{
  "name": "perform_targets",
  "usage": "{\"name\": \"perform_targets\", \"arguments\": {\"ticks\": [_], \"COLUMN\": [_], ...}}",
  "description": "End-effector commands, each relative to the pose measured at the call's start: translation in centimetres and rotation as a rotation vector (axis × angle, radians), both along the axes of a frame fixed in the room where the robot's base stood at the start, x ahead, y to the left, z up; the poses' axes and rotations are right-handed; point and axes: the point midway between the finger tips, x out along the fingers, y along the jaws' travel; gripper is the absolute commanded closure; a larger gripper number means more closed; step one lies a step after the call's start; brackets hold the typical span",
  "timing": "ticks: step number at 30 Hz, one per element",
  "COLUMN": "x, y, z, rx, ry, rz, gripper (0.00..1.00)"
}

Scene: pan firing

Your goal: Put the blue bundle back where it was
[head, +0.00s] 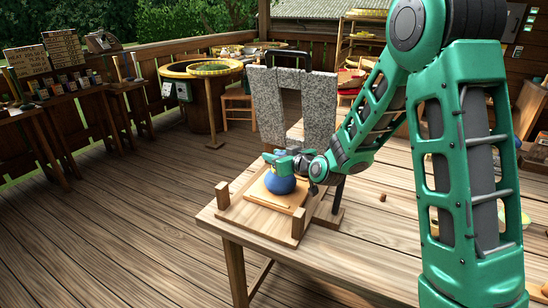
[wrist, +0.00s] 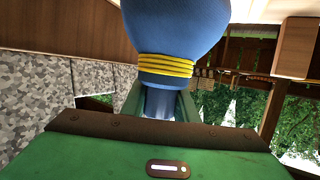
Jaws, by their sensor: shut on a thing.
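The blue bundle (head: 279,183) is a round blue cloth bag with its neck toward my gripper. In the wrist view the bundle (wrist: 172,32) fills the top middle, with a yellow cord around its neck. My gripper (head: 287,160) is shut on the neck, just behind the cord; its green fingers show on both sides in the wrist view (wrist: 160,104). In the head view the bundle is at a square wooden board (head: 268,196) on a wooden base with corner posts. I cannot tell whether it touches the board.
A small brown knob-like object (head: 382,197) lies on the wooden table (head: 345,240). The table's front left is clear.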

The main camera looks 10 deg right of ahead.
Motion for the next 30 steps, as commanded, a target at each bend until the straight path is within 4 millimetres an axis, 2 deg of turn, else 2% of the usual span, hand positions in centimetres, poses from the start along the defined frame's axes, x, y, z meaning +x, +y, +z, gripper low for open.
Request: {"name": "perform_targets", "arguments": {"ticks": [8, 9, 10, 11, 22, 26, 30], "x": [0.0, 0.0, 0.0, 0.0, -0.2, -1.6, -4.1], "y": [0.0, 0.0, 0.0, 0.0, -0.1, -0.7, -1.7], "z": [0.0, -0.1, -0.1, -0.1, 0.2, 0.7, 1.6], "rx": [0.001, 0.000, 0.000, 0.000, 0.000, 0.001, 0.001], "ry": [-0.002, -0.001, -0.001, -0.001, -0.001, -0.001, -0.002], "rz": [0.000, 0.000, 0.000, 0.000, 0.000, -0.001, -0.003], "gripper": [1.00, 0.64, 0.57, 0.55, 0.55, 0.55, 0.55]}}
